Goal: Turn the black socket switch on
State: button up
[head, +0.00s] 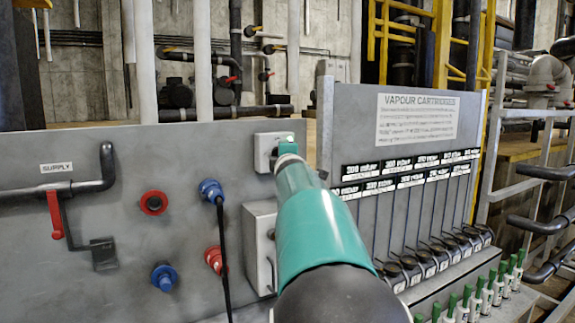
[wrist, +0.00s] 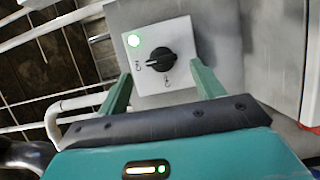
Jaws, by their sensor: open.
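The black socket switch is a round black knob (wrist: 161,59) on a white plate (wrist: 180,38) in the wrist view. A white mark on the knob points left, toward a small label that is hard to read.
Left on the panel are a red supply lever (head: 54,214), a red socket (head: 153,203), a blue plug (head: 211,190) with a hanging black cable, and another blue fitting (head: 164,277). A lower grey box (head: 259,240) and the vapour cartridges rack (head: 417,119) flank my arm.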

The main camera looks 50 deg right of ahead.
jog(key=v, duration=0.8)
jog(key=shift+s+a, duration=0.15)
dwell(0.4)
